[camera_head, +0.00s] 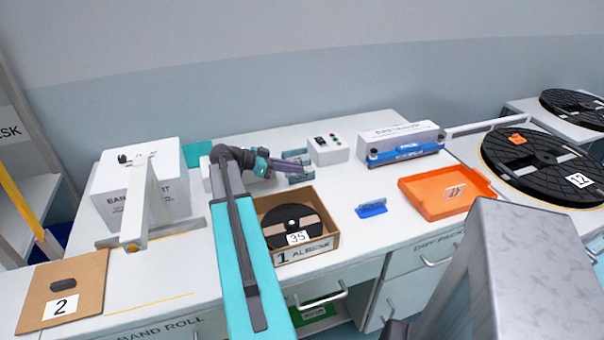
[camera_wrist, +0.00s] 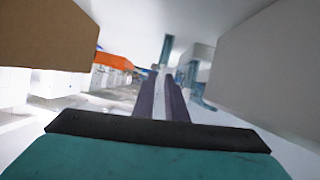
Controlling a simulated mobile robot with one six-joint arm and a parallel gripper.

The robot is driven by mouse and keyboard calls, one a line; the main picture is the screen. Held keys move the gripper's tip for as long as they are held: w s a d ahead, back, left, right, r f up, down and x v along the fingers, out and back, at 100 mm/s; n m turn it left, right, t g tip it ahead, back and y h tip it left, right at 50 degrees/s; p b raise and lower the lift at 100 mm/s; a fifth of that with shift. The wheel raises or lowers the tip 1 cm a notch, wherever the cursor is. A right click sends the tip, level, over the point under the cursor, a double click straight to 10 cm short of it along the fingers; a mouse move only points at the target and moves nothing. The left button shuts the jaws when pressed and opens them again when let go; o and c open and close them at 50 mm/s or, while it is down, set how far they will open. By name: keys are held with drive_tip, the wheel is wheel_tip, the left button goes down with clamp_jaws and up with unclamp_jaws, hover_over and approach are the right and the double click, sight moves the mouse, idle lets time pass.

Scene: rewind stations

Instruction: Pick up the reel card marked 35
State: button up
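The reel card marked 35 (camera_head: 297,238) is a small white card on the front of a black reel (camera_head: 283,221). The reel lies in an open cardboard box (camera_head: 324,241) marked 1, at the front middle of the bench. My gripper (camera_head: 303,170) is behind this box, low over the bench, close to a grey-blue holder (camera_head: 299,180). In the wrist view my two purple fingers (camera_wrist: 162,95) point away with a narrow pale gap between them, and nothing shows held. The card cannot be made out in the wrist view.
My teal arm passes just left of the box. A white button box (camera_head: 327,150), a blue-fronted machine (camera_head: 404,153), a blue card stand (camera_head: 371,208) and an orange tray (camera_head: 436,209) stand to the right. A cardboard sheet (camera_head: 85,268) marked 2 lies left. Bare bench shows around the blue stand.

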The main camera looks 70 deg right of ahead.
drive_tip(key=shift+s+d, duration=0.15)
idle(0.4)
clamp_jaws()
wheel_tip(320, 180, up, 10)
drive_tip(key=b, duration=0.1)
drive_tip(key=shift+b, duration=0.4)
idle(0.4)
idle(0.6)
